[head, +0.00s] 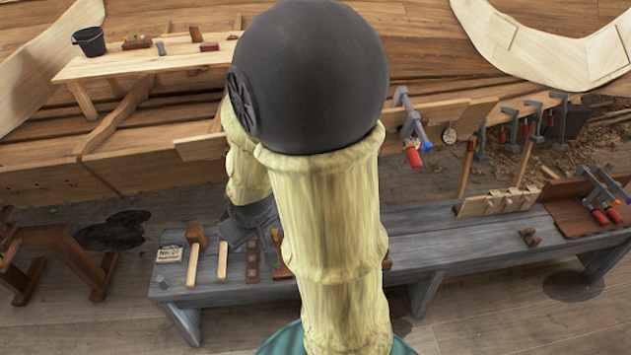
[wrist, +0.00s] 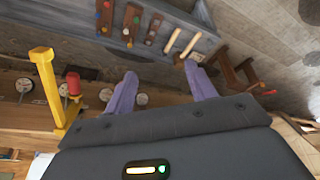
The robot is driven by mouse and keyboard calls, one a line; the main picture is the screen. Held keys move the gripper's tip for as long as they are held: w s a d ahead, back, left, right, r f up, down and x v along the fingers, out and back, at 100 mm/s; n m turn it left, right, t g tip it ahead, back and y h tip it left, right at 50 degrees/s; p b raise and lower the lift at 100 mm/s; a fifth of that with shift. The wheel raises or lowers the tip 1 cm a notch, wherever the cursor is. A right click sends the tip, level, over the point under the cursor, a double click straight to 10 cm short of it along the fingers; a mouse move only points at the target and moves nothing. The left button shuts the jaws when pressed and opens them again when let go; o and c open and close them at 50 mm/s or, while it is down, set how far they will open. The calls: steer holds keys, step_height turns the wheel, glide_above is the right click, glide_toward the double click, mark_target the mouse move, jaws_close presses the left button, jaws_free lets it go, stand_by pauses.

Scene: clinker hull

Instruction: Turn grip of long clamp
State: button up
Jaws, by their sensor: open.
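A tall yellow clamp (wrist: 48,90) with a red grip (wrist: 73,84) stands out from the plank at the left of the wrist view. My arm seems to hide it in the head view. The head view shows a grey clamp (head: 405,115) with a red grip and a blue part on the plank right of my arm. I cannot tell for sure which is the long clamp. My gripper (wrist: 160,84) is open and empty, its two purple fingers apart. The yellow clamp is left of the fingers, not between them. In the head view my arm hides the fingertips.
A grey bench (head: 440,250) runs below the hull, with small tools, wooden sticks and a label card (head: 170,254). Several more clamps (head: 530,125) hang on the plank at the right. Round tags (wrist: 140,98) hang near the yellow clamp. A wooden trestle (head: 62,255) stands left.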

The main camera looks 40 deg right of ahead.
steer(key=w+d+f+n+t+y+b, duration=0.1)
steer(key=w+d+f+t+b, duration=0.4)
steer(key=f, duration=0.5)
steer(key=w+d+f+n+t+y+b, duration=0.1)
steer(key=w+d+f+t+b, duration=0.4)
steer(key=f, duration=0.5)
steer(key=s+d+m+t+h+b, duration=0.3)
steer(key=s+d+m+h, duration=0.1)
steer(key=d, duration=0.3)
steer(key=s+d+f+m+t+h+b, duration=0.1)
steer(key=s+d+m+t+h+b, duration=0.2)
steer(key=d+h, duration=0.4)
steer(key=s+m, duration=0.1)
steer(key=m, duration=0.1)
steer(key=shift+d+f+m, duration=0.15)
steer(key=shift+m, duration=0.15)
steer(key=x, duration=0.5)
steer(key=p+x, duration=0.1)
steer(key=x, duration=1.1)
steer(key=shift+r, duration=0.3)
steer(key=shift+c, duration=0.3)
